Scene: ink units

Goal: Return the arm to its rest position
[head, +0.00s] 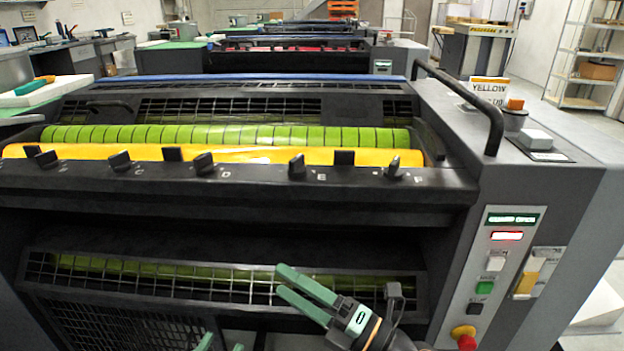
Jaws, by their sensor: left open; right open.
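My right gripper (281,280) is in front of the lower wire guard (160,285) of the ink unit. Its two green fingers are apart, point up and to the left, and hold nothing. Its arm comes in from the bottom edge. Only the green fingertips of my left gripper (221,346) show at the bottom edge, spread apart with nothing visible between them. The rest of that arm is out of view. Whether the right fingers touch the guard, I cannot tell.
The ink unit has a row of black keys (203,163) along a yellow ink fountain (250,154), below a green roller (230,135). On the right are a black handrail (495,120), a button panel (497,262) with a lit red display, and a red stop button (464,333).

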